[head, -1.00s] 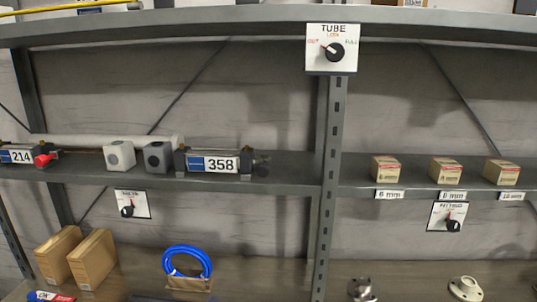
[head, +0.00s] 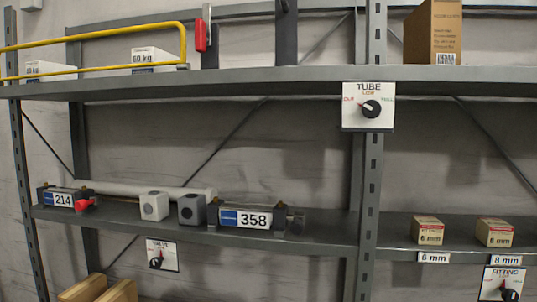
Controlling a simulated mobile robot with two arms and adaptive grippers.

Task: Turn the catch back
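A red-handled lever (head: 201,35) hangs on a grey upright fitting on the upper shelf, just right of the end of a yellow rail (head: 100,34). It may be the catch; I cannot tell for sure. The red handle points down. The yellow rail runs across the shelf's front, before two white boxes marked in kg, the right one (head: 152,60) reading 60 kg or 80 kg. A second red knob (head: 84,205) sits on the unit labelled 214 (head: 60,198) on the middle shelf. Neither of my grippers is in view.
The middle shelf (head: 310,243) also holds a unit labelled 358 (head: 246,217), two grey blocks and a white tube. A TUBE dial plate (head: 368,107) hangs from the upper shelf (head: 280,82). A tall cardboard box (head: 433,32) stands at upper right.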

